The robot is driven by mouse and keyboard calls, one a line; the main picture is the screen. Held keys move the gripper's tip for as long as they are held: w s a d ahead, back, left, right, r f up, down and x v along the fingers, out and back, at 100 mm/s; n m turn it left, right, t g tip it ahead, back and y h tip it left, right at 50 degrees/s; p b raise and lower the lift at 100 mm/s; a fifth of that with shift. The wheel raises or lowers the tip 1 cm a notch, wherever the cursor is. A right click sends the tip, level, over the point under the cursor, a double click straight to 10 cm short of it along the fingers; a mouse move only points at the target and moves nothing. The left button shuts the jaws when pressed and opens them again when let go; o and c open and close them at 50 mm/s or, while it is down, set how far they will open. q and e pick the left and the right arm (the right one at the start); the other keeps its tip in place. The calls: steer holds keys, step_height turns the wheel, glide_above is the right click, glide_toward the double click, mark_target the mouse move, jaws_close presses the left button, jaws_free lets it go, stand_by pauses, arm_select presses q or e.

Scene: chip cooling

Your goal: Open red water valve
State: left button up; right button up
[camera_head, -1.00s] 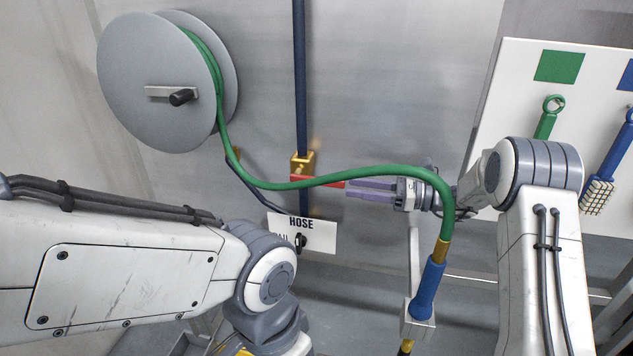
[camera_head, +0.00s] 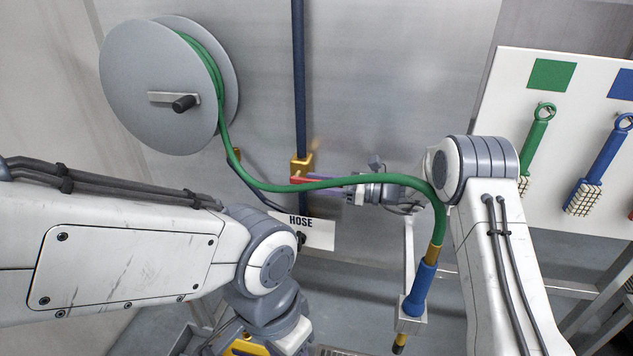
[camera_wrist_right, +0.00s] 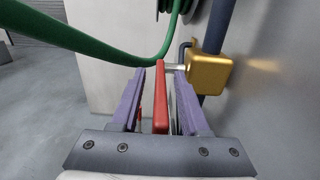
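The red valve lever (camera_head: 296,181) sticks out from a brass valve body (camera_head: 302,165) on the dark vertical pipe. In the right wrist view the red lever (camera_wrist_right: 161,98) stands between the two purple fingers, with the brass body (camera_wrist_right: 209,73) just beyond on the right. My right gripper (camera_head: 310,180) is around the lever. In the wrist view the right gripper (camera_wrist_right: 160,76) is open, with a gap on each side of the lever. The green hose partly hides the gripper and lever in the head view.
The green hose (camera_head: 270,187) runs from the grey reel (camera_head: 155,85), across the valve area, to a blue nozzle (camera_head: 421,287) in a holder. A HOSE sign (camera_head: 318,233) is below the valve. A board with brushes (camera_head: 495,150) hangs at right.

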jaws_close()
stand_by(1.3)
